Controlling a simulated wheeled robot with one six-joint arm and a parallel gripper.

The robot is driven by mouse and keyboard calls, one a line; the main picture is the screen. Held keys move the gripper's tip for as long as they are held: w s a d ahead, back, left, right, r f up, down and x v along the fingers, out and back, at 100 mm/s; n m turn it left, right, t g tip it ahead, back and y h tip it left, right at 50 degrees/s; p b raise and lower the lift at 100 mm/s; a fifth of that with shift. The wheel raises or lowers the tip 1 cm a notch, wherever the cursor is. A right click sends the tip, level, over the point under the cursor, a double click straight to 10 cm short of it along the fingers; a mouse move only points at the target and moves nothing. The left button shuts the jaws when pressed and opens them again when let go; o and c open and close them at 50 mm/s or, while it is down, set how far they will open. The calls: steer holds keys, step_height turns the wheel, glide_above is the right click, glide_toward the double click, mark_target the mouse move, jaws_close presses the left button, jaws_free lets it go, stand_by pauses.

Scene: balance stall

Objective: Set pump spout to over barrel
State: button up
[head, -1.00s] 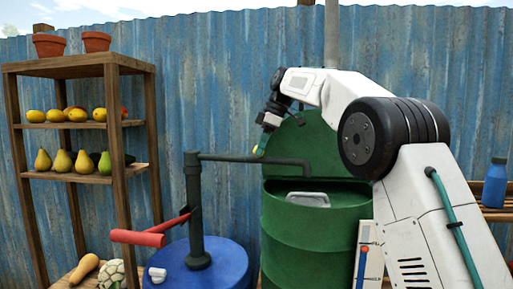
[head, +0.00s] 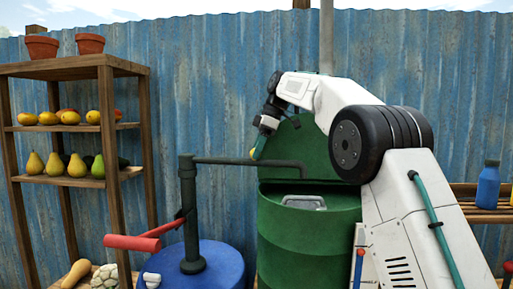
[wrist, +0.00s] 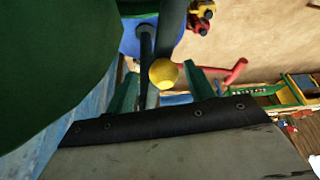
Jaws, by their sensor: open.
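The pump (head: 188,215) stands upright on a blue drum, with a red handle (head: 133,243). Its dark spout (head: 235,161) runs right and bends down, appearing above the green barrel (head: 308,245) in the head view; its depth is unclear. A yellow knob (head: 253,153) shows by the spout. My gripper (head: 258,147) points down just above the spout. In the wrist view the yellow knob (wrist: 163,73) lies between my open green fingers (wrist: 165,88), with the dark spout beside it. I cannot tell whether the fingers touch it.
The barrel's green lid (head: 310,148) stands raised behind its opening. A grey handle-like piece (head: 303,201) shows at the barrel top. A wooden shelf (head: 75,68) with fruit and pots stands left. A blue bottle (head: 488,185) stands on a bench at right.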

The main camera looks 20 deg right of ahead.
steer(key=v, duration=0.7)
steer(key=shift+r, duration=0.35)
steer(key=shift+s+d, duration=0.1)
steer(key=s+f+m+h, duration=0.3)
steer(key=s+m, duration=0.6)
steer(key=s, duration=1.5)
steer(key=s+d+f+m+h, duration=0.1)
steer(key=s+f+m, duration=0.5)
steer(key=s+f, duration=1.8)
steer(key=shift+s+d+f+m, duration=0.3)
steer(key=shift+s+d, duration=0.3)
